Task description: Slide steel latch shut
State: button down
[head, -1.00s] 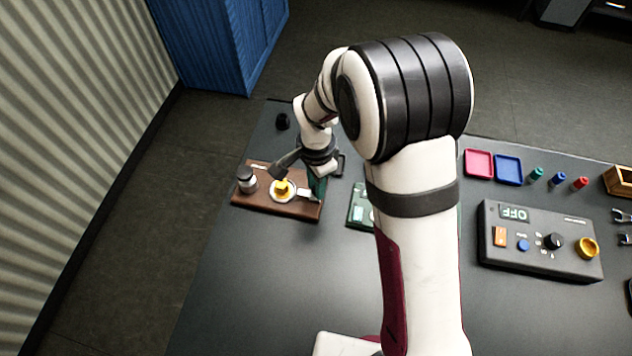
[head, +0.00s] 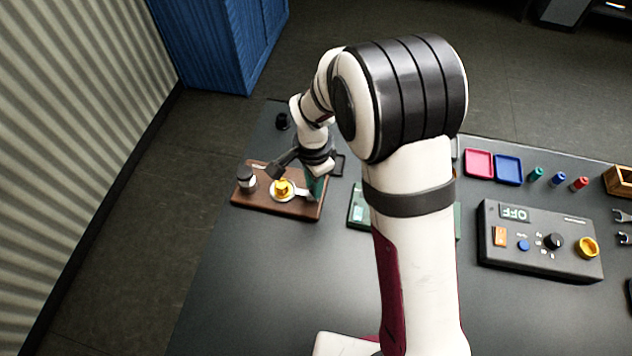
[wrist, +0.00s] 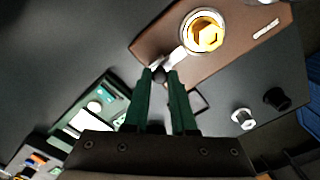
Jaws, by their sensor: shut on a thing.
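The steel latch (head: 303,192) is a pale metal strip on the brown board (head: 243,203), at the right of the yellow hex piece (head: 282,187) in its round metal ring. In the wrist view the latch (wrist: 174,59) runs from my fingertips toward the ring and reaches its edge. My gripper (wrist: 160,76), with green fingers, is shut on the latch's small dark knob (wrist: 158,73) at the board's edge. In the head view my gripper (head: 316,188) is over the board's right side. The wrist and fingers partly hide the latch's right end.
A dark-capped cylinder (head: 246,178) stands on the board's left. A green board (head: 358,206) lies to the right, partly behind my arm. A control box (head: 540,240) and two trays are farther right. The table in front of the brown board is clear.

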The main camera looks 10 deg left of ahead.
aim_at(306, 193)
jog(key=shift+a, duration=1.05)
jog(key=c, duration=0.7)
grip_release()
jog(key=shift+c, duration=0.2)
notch_tip(306, 193, up, 16)
jog(key=shift+d+f, duration=0.1)
